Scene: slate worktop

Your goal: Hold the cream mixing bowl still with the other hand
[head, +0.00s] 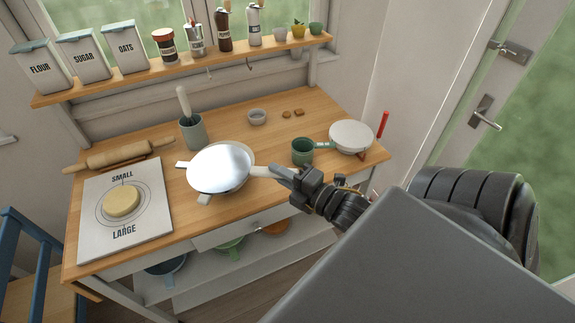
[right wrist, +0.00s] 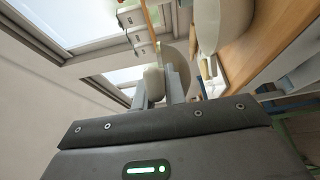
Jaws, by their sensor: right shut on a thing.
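A pale round vessel (head: 237,188) stands at the middle of the wooden worktop, with a bright shiny round top (head: 220,165). It looks like the cream mixing bowl with another thing over it, but glare hides where one ends and the other begins. Small pale tabs stick out at its left and front. My right gripper (head: 281,173) is shut on a pale handle at its right side. The right wrist view shows the fingers on a cream handle (right wrist: 153,84) of a rounded thing (right wrist: 177,62), with a larger pale rounded form beyond. My left gripper is not in view.
A board marked SMALL and LARGE (head: 88,222) bears a dough round (head: 121,202). Also on the worktop are a rolling pin (head: 115,154), utensil pot (head: 193,134), small bowl (head: 257,117), green mug (head: 302,152) and white pan (head: 351,136).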

